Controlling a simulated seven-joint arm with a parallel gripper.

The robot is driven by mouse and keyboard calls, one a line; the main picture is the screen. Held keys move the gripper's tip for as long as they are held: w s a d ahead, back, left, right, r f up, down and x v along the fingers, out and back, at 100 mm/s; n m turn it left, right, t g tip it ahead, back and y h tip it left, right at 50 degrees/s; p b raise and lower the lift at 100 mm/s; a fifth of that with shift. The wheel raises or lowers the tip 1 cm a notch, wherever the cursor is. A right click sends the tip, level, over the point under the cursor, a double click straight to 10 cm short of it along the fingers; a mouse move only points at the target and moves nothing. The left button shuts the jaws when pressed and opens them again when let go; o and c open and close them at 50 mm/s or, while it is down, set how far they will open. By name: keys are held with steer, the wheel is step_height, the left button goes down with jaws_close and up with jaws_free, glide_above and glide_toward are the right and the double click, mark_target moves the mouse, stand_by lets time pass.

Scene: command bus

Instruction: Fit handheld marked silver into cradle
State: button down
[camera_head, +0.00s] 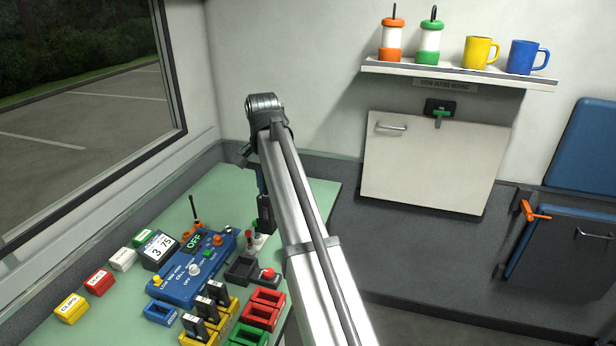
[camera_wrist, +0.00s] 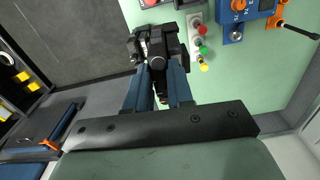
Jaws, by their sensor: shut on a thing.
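My gripper (camera_head: 262,185) hangs above the far right of the green desk, its blue fingers partly behind my arm. It is shut on a black handheld (camera_head: 265,214). In the wrist view my gripper (camera_wrist: 158,75) has both fingers closed around the handheld (camera_wrist: 159,42); no silver mark can be made out on it. On the desk nearer the camera are a dark grey cradle (camera_head: 240,271), red cradles (camera_head: 262,311), a blue cradle (camera_head: 160,313) and a green cradle (camera_head: 246,337). Other black handhelds (camera_head: 207,307) stand in yellow cradles. Which cradle is the silver one cannot be told.
A blue radio console (camera_head: 190,275) with knobs and an "OFF" display fills the desk's middle. Small levers (camera_head: 252,240) stand close to the held handheld. Coloured labelled blocks (camera_head: 98,282) line the window side. A shelf (camera_head: 455,74) with lanterns and mugs is high on the wall.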

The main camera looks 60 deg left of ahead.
steer(key=s+f, duration=0.9)
steer(key=shift+s+f+n, duration=0.2)
steer(key=shift+f+n, duration=0.1)
steer(key=shift+f, duration=2.15)
stand_by(1.7)
steer(key=c, duration=0.9)
jaws_free()
steer(key=shift+o, duration=0.4)
steer(key=shift+o, duration=1.1)
steer(key=shift+r, duration=0.15)
step_height(320, 180, up, 7)
